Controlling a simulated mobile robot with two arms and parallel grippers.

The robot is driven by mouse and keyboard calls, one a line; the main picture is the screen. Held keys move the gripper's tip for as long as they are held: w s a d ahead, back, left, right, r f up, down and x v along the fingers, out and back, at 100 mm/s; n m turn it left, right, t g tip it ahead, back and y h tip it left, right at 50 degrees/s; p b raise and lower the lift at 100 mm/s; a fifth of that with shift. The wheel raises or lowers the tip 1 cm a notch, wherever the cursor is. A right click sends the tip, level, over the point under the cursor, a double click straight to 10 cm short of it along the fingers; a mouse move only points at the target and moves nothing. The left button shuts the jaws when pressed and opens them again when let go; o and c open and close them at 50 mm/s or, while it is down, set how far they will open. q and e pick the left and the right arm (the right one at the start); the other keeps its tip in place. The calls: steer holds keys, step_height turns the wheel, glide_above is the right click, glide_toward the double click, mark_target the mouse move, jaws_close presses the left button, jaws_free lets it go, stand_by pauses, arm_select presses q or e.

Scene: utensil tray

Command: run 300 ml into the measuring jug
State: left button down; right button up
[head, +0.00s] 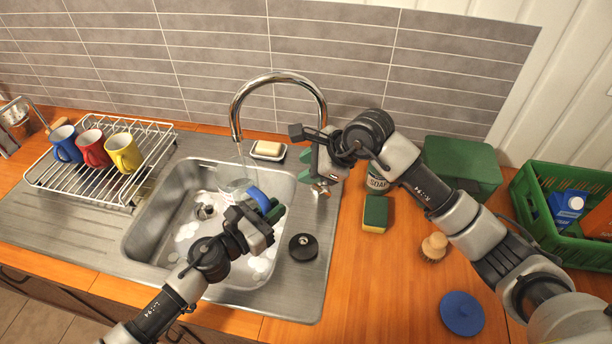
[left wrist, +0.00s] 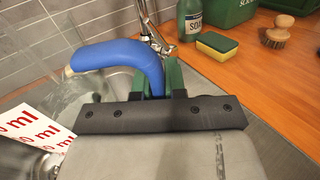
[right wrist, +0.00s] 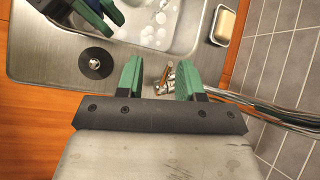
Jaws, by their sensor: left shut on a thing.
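The clear measuring jug (head: 233,188) is in the sink under the tap spout (head: 236,135). A faint pale streak, like running water, drops from the spout toward it. My left gripper (head: 268,210) is shut on the jug's blue handle (left wrist: 120,58). The jug's white label with red ml marks (left wrist: 35,135) shows partly in the left wrist view; the water level cannot be read. My right gripper (head: 318,170) is open at the tap's lever (head: 320,189). In the right wrist view the lever (right wrist: 166,75) stands between its parted green fingers; contact is not clear.
The sink basin (head: 150,222) has patches of foam. A black plug (head: 303,247) lies on its right rim. A soap dish (head: 268,151) sits behind, and a soap bottle (head: 377,180) and sponge (head: 375,213) stand right. A rack (head: 75,185) with mugs is left.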

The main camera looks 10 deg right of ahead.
steer(key=w+d+r+g+h, duration=0.2)
steer(key=d+r+h, duration=0.1)
steer(key=d, duration=0.1)
steer(key=x, duration=1.1)
steer(key=shift+a+f, duration=0.15)
steer(key=shift+f, duration=0.05)
steer(key=shift+c, duration=0.5)
jaws_close()
